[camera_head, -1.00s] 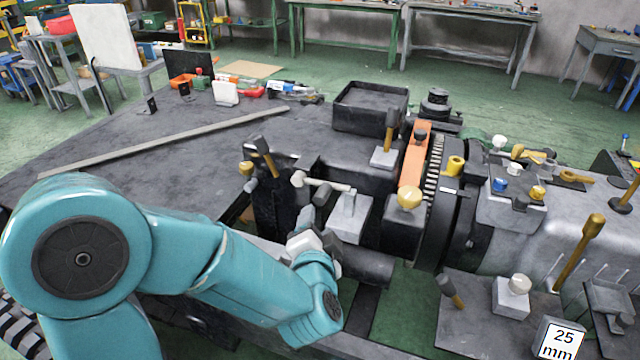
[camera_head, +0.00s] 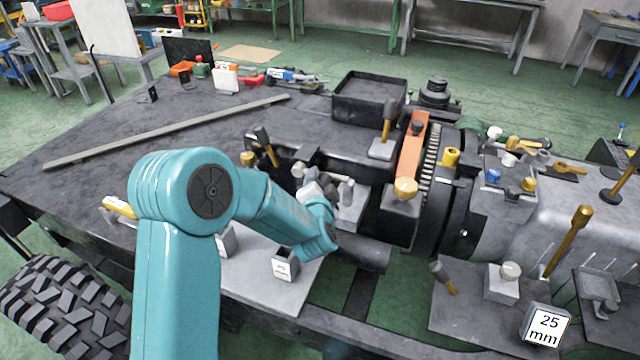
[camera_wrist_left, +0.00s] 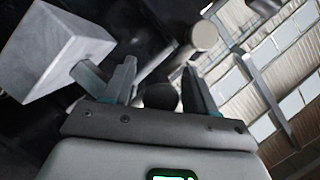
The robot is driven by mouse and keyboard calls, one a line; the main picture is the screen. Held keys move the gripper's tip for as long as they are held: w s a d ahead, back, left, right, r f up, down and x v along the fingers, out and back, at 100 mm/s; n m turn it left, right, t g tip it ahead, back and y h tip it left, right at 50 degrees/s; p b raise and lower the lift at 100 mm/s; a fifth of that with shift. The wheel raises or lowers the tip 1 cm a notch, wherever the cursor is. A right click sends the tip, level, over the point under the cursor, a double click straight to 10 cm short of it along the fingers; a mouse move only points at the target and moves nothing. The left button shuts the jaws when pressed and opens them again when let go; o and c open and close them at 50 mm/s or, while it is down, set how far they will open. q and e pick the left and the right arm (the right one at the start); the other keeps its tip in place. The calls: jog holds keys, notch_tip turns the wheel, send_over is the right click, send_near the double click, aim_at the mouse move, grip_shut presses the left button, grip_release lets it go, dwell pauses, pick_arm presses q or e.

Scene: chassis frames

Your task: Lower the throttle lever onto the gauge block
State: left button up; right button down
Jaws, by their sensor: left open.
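The throttle lever (camera_head: 299,170) is a pale steel bar with a rounded end, partly hidden behind my left gripper in the head view. A grey block (camera_head: 352,212) stands just right of it, probably the gauge block, though I see no label on it. My left gripper (camera_head: 318,192) is open at the lever. In the left wrist view, the fingers (camera_wrist_left: 160,80) are spread, with the lever's bar and round end (camera_wrist_left: 203,36) beyond and between them. The grey block (camera_wrist_left: 62,52) is at upper left there. Whether the fingers touch the lever is unclear. My right gripper is out of view.
A block marked 25 mm (camera_head: 545,325) sits at lower right. The bench's left part is mostly clear, with a long strip (camera_head: 165,132).

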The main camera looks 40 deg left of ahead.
pick_arm(q)
jog(key=shift+c, duration=0.3)
jog(key=shift+s, duration=0.1)
grip_shut()
jog(key=shift+f, duration=0.1)
jog(key=shift+c, duration=1.2)
grip_release()
jog(key=o, duration=0.3)
jog(key=shift+f, duration=0.1)
